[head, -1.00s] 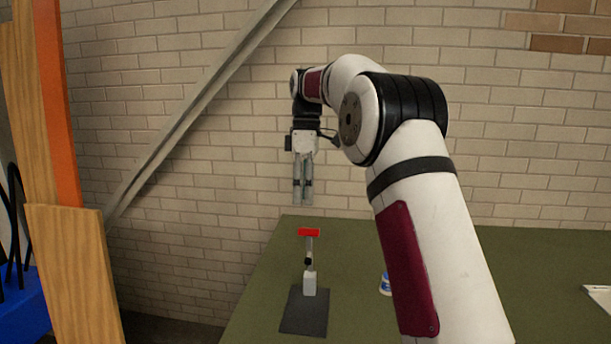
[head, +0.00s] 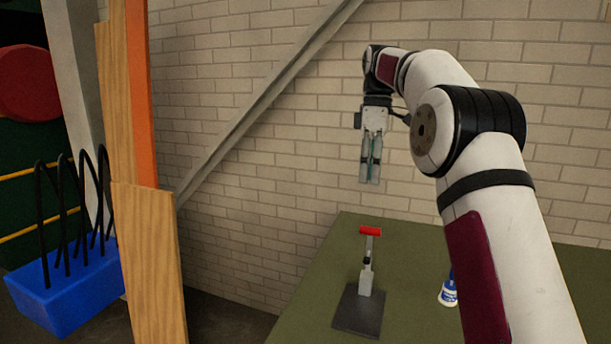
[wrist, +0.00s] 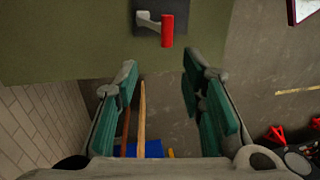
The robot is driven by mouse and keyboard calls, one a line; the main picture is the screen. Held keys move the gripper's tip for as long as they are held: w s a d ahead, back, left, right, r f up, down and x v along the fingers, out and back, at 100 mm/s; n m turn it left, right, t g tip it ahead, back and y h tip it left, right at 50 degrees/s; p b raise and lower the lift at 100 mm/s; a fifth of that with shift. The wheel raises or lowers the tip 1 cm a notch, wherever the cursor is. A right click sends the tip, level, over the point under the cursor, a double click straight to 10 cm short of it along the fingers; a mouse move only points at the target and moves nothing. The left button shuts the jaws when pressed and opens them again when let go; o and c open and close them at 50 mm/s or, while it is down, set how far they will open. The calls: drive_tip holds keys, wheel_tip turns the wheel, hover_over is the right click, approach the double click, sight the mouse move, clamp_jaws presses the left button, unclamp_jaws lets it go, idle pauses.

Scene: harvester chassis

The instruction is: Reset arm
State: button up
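My gripper (head: 369,181) hangs pointing down from my bent arm in the head view, above and apart from the green table (head: 310,318). In the wrist view its two green-padded fingers (wrist: 159,70) stand apart with nothing between them. A red-handled lever device (head: 370,231) stands upright on a dark plate (head: 360,312) on the table, below the gripper. The red handle (wrist: 167,31) also shows in the wrist view, beyond the fingertips.
A blue and white bottle (head: 448,292) stands on the table, partly hidden by my arm. A wooden post (head: 150,260) and a blue box (head: 65,290) with black loops stand to the left. A slanted metal beam (head: 270,95) crosses the brick wall. Air around the gripper is clear.

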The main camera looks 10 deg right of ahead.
drive_tip(key=s+a+r+m+t+h, duration=0.1)
drive_tip(key=s+a+r+m, duration=0.25)
drive_tip(key=s, duration=0.45)
drive_tip(key=s+a+r+m+t, duration=0.2)
drive_tip(key=s+a, duration=0.2)
drive_tip(key=s, duration=0.4)
drive_tip(key=s+a+f+m+t, duration=0.1)
drive_tip(key=s+f+m, duration=0.1)
drive_tip(key=s+f, duration=0.4)
drive_tip(key=s+a+f+m+t, duration=0.2)
drive_tip(key=s+f, duration=0.5)
drive_tip(key=s, duration=0.8)
drive_tip(key=shift+a+f+m, duration=0.25)
drive_tip(key=shift+f+m, duration=0.05)
drive_tip(key=shift+m, duration=0.55)
